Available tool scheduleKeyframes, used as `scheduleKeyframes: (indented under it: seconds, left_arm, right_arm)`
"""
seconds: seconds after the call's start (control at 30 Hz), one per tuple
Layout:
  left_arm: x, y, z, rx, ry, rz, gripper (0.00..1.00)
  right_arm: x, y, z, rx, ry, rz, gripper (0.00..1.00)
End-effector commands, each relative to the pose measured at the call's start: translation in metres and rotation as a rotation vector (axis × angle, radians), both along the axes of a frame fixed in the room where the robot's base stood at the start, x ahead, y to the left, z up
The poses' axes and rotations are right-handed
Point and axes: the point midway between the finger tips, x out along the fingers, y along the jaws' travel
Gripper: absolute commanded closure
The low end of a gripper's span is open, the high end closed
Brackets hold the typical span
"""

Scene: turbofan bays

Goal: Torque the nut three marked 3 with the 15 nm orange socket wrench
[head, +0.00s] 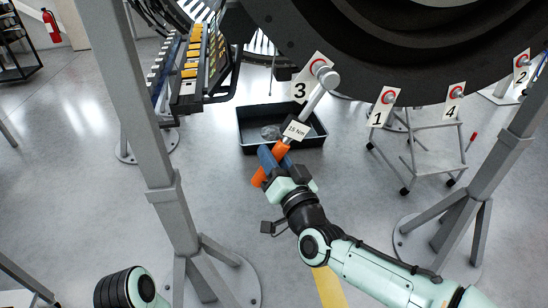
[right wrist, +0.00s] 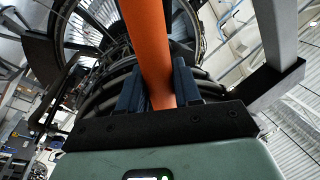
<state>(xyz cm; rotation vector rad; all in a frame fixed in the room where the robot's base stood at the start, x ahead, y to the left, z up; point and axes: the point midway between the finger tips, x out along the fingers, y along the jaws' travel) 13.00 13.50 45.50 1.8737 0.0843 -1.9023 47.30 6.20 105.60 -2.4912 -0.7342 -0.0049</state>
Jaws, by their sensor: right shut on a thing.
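The orange socket wrench (head: 259,177) carries a tag reading 15 Nm (head: 297,131). My right gripper (head: 271,158) is shut on its orange handle, which also shows between the fingers in the right wrist view (right wrist: 150,50). The wrench slants up to the right, and its silver head (head: 328,78) is at the nut beside the plate marked 3 (head: 300,90). The head covers part of that nut (head: 318,67), so I cannot tell whether the socket is fully seated. Of my left arm only a dark rounded part shows at the bottom left; its gripper is out of view.
Plates marked 1 (head: 377,118), 4 (head: 452,114) and 2 (head: 521,76) sit with their nuts along the dark engine ring (head: 420,85). A black tray (head: 312,142) stands below. Grey stand posts (head: 150,120) rise left and right. A step stool (head: 425,150) stands behind.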

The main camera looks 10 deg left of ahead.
Motion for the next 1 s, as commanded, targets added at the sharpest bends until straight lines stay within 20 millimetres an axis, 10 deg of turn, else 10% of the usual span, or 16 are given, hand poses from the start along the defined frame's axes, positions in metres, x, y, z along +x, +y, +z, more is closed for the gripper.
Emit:
scheduleKeyframes:
  seconds: [1.0]
  left_arm:
    - [0.000,0.000,-0.001,0.001,0.002,0.000,0.57]
  right_arm:
    - [-0.006,0.017,0.013,0.107,0.031,0.000,1.00]
